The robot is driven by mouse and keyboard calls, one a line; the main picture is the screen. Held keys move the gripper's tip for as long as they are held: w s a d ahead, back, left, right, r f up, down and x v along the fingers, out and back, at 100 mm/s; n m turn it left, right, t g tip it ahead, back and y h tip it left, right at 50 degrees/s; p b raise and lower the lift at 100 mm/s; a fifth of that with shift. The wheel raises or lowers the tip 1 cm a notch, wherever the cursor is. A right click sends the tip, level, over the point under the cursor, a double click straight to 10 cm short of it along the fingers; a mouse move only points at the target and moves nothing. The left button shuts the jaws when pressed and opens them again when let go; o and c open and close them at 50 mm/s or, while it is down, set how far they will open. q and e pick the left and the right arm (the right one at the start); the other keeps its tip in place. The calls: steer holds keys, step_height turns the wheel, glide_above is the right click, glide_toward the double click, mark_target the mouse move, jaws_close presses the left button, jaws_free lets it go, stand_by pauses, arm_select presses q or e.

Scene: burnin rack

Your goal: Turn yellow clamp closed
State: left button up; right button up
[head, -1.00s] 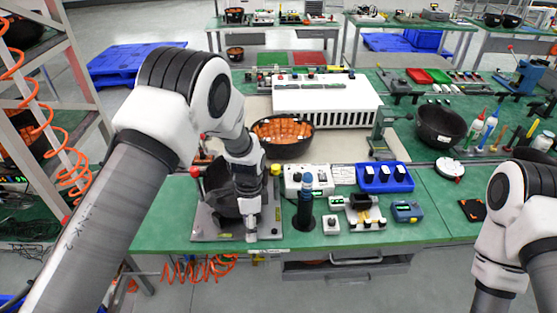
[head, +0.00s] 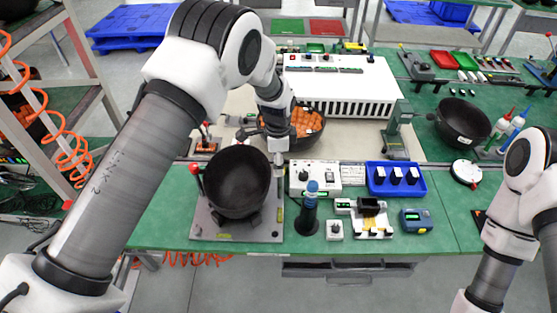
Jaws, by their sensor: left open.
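A grey fixture plate (head: 262,232) sits at the table's front edge with a black bowl (head: 238,182) on it. A red-knobbed clamp (head: 194,169) stands at the plate's back left corner. I cannot make out the yellow clamp; the back right corner of the plate is partly covered by my left gripper. My left gripper (head: 279,160) is open, pointing down at that corner, just right of the bowl's rim. Its fingertips are small, and I cannot tell whether they touch anything. My right arm shows at the right edge, its gripper out of view.
A black bowl of orange pieces (head: 309,128) stands behind my left gripper. A white control box (head: 326,176), a dark blue-topped bottle (head: 309,208) and a blue tray (head: 396,180) stand close to the right. A white slotted unit (head: 340,88) is at the back.

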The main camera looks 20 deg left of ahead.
arm_select(q)
steer(key=f, duration=0.1)
steer(key=w+f, duration=0.2)
steer(key=shift+d+f, duration=0.1)
steer(key=shift+f, duration=0.2)
steer(key=shift+s+r, duration=0.15)
steer(key=shift+s, duration=0.1)
steer(key=shift+c, duration=0.3)
steer(key=shift+s+r, duration=0.15)
steer(key=shift+s, duration=0.05)
steer(key=c, duration=0.6)
jaws_close()
arm_select(e)
steer(key=shift+w+r, duration=0.25)
steer(key=shift+w, duration=0.25)
